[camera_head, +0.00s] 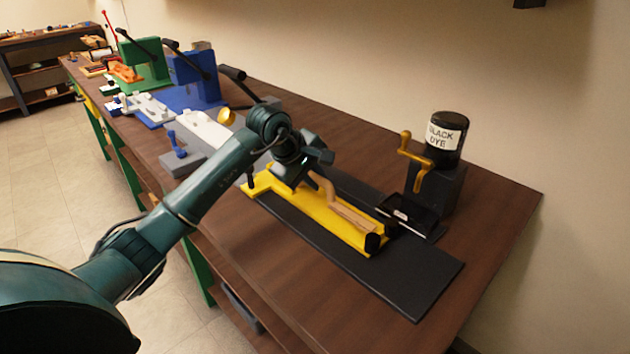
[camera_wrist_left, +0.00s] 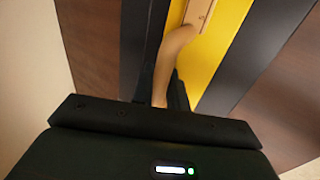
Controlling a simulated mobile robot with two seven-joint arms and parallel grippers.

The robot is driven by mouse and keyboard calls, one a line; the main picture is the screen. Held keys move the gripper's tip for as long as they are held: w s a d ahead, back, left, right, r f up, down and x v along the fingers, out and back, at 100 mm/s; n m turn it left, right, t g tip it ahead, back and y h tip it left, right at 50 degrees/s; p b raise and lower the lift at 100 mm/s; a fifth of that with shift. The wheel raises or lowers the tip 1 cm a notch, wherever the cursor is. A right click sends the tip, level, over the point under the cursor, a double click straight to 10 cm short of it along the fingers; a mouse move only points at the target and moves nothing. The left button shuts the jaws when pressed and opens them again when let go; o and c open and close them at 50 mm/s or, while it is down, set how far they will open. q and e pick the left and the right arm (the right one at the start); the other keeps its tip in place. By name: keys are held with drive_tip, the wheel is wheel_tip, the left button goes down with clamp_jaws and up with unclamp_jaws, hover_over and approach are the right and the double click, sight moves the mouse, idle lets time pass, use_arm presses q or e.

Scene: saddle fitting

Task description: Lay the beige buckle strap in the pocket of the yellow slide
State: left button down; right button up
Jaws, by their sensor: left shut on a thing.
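The beige buckle strap (camera_head: 350,212) lies lengthwise along the yellow slide (camera_head: 318,212), its near end bent upward into my left gripper (camera_head: 306,180). The gripper is shut on that bent end. The wrist view shows the strap (camera_wrist_left: 172,62) curving away to a flatter part with a small hole, over the yellow slide (camera_wrist_left: 228,30). I cannot tell whether the flat part rests in the pocket or hovers just above it; the pocket itself is not clearly visible. My right gripper is not in view.
The slide sits on a dark rail plate (camera_head: 400,285). A black dye jar (camera_head: 447,138) on a dark stand, a brass crank (camera_head: 413,160) and a black tray (camera_head: 410,213) stand to the right. Blue (camera_head: 195,80) and green (camera_head: 143,65) presses stand farther left. The right table end is clear.

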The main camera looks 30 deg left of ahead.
use_arm(q)
drive_tip(key=shift+f, duration=0.5)
drive_tip(key=shift+f, duration=0.2)
drive_tip(key=c, duration=1.4)
unclamp_jaws()
drive_tip(key=shift+r, duration=0.1)
drive_tip(key=shift+r, duration=0.2)
drive_tip(key=v, duration=1.1)
drive_tip(key=shift+s+r, duration=0.2)
drive_tip(key=shift+r, duration=0.15)
